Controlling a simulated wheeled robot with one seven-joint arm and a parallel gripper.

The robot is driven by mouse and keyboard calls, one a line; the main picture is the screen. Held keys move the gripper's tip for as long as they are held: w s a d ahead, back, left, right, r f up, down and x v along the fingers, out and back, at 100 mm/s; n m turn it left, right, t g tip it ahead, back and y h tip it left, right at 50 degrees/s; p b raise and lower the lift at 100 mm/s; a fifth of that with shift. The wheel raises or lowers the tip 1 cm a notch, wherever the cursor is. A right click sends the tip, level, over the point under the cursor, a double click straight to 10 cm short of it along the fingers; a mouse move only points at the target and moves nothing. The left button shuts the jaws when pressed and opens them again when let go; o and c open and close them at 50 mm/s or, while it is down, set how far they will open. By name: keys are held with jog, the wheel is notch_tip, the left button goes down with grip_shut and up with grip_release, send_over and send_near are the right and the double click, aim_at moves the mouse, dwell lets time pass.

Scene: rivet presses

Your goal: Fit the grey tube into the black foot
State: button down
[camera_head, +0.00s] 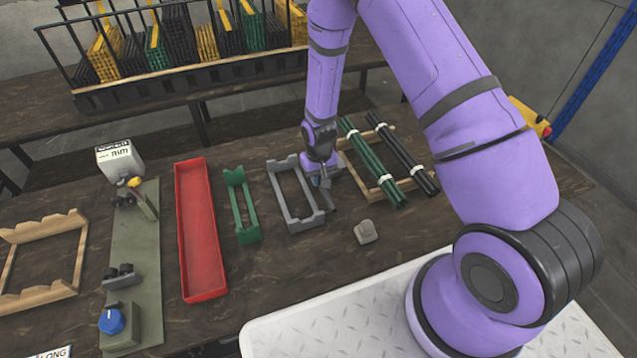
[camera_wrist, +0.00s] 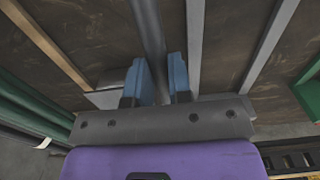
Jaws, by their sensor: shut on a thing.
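My gripper (camera_head: 322,180) is low over the table, between the grey cradle and the tube rack. In the wrist view its two blue fingers (camera_wrist: 162,78) are shut on the grey tube (camera_wrist: 150,28), which runs away between them. In the head view only a short dark length of the tube (camera_head: 331,201) shows below my gripper; my wrist hides the rest. I cannot surely pick out the black foot. Dark clamp-like parts (camera_head: 123,275) sit on the grey-green press plate (camera_head: 140,245) at the left, but I cannot tell whether one is the foot.
The grey cradle (camera_head: 274,186) stands just left of my gripper, with a green cradle (camera_head: 240,205) and red tray (camera_head: 203,230) beyond. Green and black tubes lie on a wooden rack (camera_head: 368,192) to the right. A small grey block (camera_head: 365,232) lies in front. Bare table surrounds it.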

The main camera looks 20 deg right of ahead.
jog(key=shift+f, duration=1.25)
jog(key=shift+f, duration=0.1)
jog(key=c, duration=1.3)
grip_release()
